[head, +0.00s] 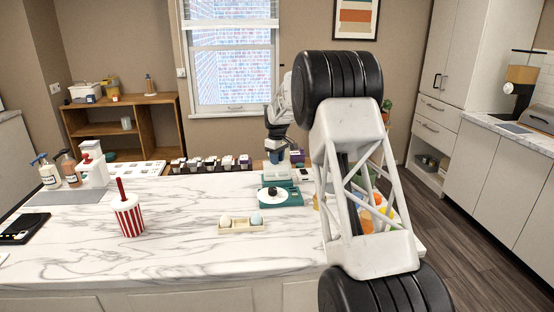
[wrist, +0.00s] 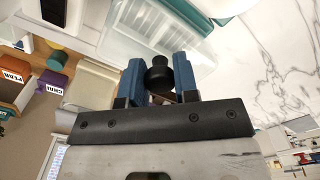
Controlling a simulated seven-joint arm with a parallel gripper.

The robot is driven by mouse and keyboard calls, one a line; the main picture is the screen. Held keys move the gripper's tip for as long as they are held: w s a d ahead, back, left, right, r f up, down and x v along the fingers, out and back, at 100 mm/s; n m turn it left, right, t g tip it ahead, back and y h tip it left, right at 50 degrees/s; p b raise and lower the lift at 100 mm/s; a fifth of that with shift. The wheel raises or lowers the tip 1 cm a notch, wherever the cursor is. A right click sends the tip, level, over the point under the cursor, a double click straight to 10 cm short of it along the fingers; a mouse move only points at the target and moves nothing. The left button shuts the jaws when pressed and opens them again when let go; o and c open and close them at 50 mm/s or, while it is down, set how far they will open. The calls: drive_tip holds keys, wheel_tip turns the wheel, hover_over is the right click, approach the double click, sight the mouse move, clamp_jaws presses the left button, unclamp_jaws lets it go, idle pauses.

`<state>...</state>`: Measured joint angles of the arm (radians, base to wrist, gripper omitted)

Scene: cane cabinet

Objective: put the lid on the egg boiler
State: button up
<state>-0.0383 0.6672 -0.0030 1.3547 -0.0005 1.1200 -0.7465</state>
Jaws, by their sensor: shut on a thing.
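The teal egg boiler (head: 294,198) stands on the marble counter in the head view, with a white round top and a black centre. My gripper (head: 276,154) is above and behind it, pointing down. In the wrist view my gripper's blue fingers (wrist: 158,82) are shut on a black knob (wrist: 158,66). The knob appears to belong to the lid, whose body is hard to separate from the clear container behind it. The lid is not clear in the head view.
A small tray (head: 241,230) with two eggs lies in front of the boiler. A striped cup (head: 129,216) stands to the left. Several small boxes (head: 210,163) line the back edge. The clear container (wrist: 150,28) is close beneath my gripper.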

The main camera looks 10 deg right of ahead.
drive_tip(key=shift+f, duration=0.2)
idle(0.3)
drive_tip(key=o, duration=1.5)
drive_tip(key=shift+r, duration=0.2)
drive_tip(key=shift+r, duration=3.3)
clamp_jaws()
